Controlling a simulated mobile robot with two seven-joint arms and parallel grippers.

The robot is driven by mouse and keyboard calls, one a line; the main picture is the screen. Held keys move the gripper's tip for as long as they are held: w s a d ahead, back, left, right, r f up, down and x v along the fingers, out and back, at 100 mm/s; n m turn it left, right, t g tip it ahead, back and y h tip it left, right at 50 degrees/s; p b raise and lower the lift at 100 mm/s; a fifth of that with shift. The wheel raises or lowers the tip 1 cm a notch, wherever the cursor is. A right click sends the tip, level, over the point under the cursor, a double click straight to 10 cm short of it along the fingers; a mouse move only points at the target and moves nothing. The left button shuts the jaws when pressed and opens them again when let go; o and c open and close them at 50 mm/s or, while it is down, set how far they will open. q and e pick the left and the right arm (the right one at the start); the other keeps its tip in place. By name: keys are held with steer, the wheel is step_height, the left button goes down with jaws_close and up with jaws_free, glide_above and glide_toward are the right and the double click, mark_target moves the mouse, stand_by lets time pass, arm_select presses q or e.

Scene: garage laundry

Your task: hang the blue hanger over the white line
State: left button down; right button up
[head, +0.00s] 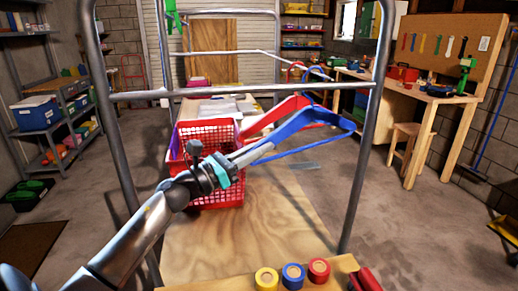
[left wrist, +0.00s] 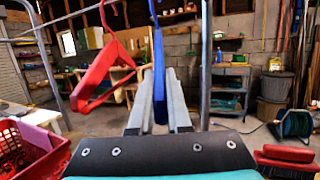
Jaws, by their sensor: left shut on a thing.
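The blue hanger (head: 318,120) is in my left gripper (head: 243,155), which is shut on it and reaches in from the left. Its hook is up near the white line (head: 225,52); I cannot tell whether it is over the line. In the left wrist view the blue hanger (left wrist: 159,75) shows edge-on between the fingers (left wrist: 158,110). A red hanger (head: 275,117) is just left of and behind it, its hook also near the line; it also shows in the left wrist view (left wrist: 103,75). My right gripper is not in view.
A grey metal frame (head: 240,91) with a crossbar stands in front of me. A red basket (head: 215,190) sits on a wooden board (head: 270,230). Yellow (head: 266,279), blue (head: 293,276) and red (head: 319,270) round pieces are at the near edge. A green item (head: 173,15) hangs upper left.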

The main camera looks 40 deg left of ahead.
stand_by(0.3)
arm_select(q)
steer(key=c, duration=0.8)
jaws_free()
steer(key=shift+f, duration=0.1)
steer(key=shift+s, duration=0.15)
steer(key=b+v, duration=0.1)
steer(key=v, duration=1.4)
